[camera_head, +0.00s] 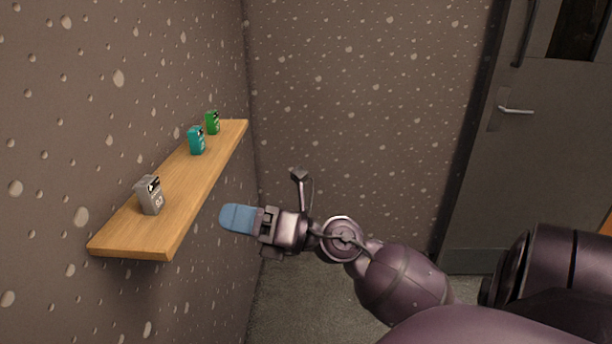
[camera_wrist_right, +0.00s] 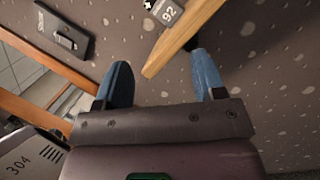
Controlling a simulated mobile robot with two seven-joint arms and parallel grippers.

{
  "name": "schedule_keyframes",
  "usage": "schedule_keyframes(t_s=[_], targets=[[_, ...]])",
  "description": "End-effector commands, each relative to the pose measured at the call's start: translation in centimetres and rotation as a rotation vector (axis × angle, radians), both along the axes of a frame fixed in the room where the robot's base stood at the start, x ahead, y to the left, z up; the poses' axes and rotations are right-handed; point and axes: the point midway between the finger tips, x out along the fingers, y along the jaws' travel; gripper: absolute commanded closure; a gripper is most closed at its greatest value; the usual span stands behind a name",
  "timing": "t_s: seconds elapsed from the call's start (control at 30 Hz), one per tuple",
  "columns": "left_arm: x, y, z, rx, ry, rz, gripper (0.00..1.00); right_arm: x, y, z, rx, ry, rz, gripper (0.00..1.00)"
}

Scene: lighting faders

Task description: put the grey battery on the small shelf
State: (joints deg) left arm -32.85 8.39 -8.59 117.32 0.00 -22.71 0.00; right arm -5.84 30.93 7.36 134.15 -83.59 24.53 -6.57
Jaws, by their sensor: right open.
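The grey battery (camera_head: 150,194) stands upright on a wooden wall shelf (camera_head: 130,233), close to its near end. In the right wrist view the battery (camera_wrist_right: 168,11), marked 92, shows at the top edge, partly cut off. The shelf's end (camera_wrist_right: 157,65) lies between the two fingers in that picture. My right gripper (camera_head: 238,218) is just right of the shelf in the head view, apart from the battery. Its blue-padded fingers are spread and empty in the right wrist view (camera_wrist_right: 162,80). My left gripper is not in view.
A teal battery (camera_head: 196,140) and a green battery (camera_head: 212,122) stand farther along the shelf. A dark wall panel (camera_wrist_right: 63,34), orange wooden boards (camera_wrist_right: 50,62) and a grey box marked 304 (camera_wrist_right: 22,155) show in the wrist view. A grey door (camera_head: 545,150) is at right.

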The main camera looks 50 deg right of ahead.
Motion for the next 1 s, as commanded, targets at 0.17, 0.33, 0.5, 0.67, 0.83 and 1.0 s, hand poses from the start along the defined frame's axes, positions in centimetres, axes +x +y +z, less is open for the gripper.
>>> schedule_keyframes(t_s=[0.17,0.33,0.5,0.67,0.83,1.0], targets=[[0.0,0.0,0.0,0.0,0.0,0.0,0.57,-0.5,-2.1,-5.4,0.488,0.237,-0.06,0.37],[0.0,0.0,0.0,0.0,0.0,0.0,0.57,-1.7,-4.2,-12.4,0.938,0.476,-0.185,0.37],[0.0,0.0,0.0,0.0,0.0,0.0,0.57,-4.6,-5.0,-21.3,1.37,0.732,-0.363,0.37],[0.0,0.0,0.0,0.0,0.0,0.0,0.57,-9.0,-3.7,-29.4,1.729,0.969,-0.551,0.37],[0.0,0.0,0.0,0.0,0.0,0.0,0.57,-12.9,-1.5,-34.7,1.972,1.145,-0.694,0.37],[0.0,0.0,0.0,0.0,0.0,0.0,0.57,-14.5,-0.3,-36.4,2.06,1.212,-0.746,0.37]])
